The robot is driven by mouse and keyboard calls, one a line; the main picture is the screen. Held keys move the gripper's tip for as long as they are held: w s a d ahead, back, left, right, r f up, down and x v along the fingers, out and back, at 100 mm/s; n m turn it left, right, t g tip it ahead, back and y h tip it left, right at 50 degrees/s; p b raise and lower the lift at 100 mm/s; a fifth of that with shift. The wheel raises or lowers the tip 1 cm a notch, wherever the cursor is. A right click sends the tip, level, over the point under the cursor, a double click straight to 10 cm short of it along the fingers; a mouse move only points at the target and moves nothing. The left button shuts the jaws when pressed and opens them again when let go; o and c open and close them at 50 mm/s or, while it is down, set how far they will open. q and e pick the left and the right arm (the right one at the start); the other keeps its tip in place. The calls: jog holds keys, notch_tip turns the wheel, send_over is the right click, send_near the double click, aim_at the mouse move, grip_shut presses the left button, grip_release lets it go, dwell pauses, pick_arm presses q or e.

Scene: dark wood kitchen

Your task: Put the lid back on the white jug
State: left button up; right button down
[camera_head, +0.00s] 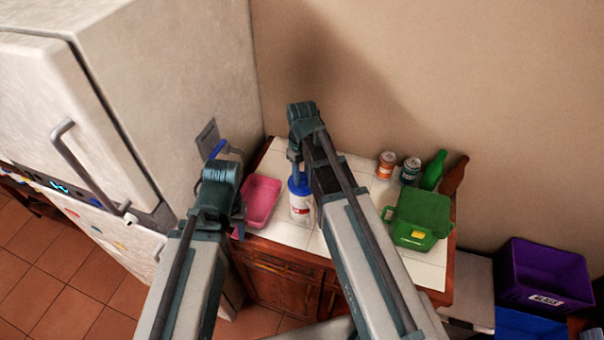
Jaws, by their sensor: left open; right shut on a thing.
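The white jug (301,208), with a red label, stands upright near the front edge of the tiled counter. A blue lid-like piece (299,184) shows at its top; I cannot tell whether it is seated or just above. My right gripper (296,166) points down at this blue piece and is shut on it, though its fingertips are partly hidden by my arm. My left gripper (239,214) is open to the left of the jug, in front of the pink tray's left side, with its fingers mostly hidden.
A pink tray (262,196) lies left of the jug. A green box (420,214), two cans (386,160) (410,168), a green bottle (433,170) and a brown bottle (455,174) stand to the right.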

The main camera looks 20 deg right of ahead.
dwell(0.4)
jog(key=shift+c, duration=2.2)
grip_release()
jog(key=o, duration=0.4)
jog(key=shift+o, duration=0.2)
jog(key=shift+r, duration=0.1)
jog(key=shift+r+p, duration=3.4)
jog(key=shift+p, duration=0.15)
jog(key=shift+c, duration=0.3)
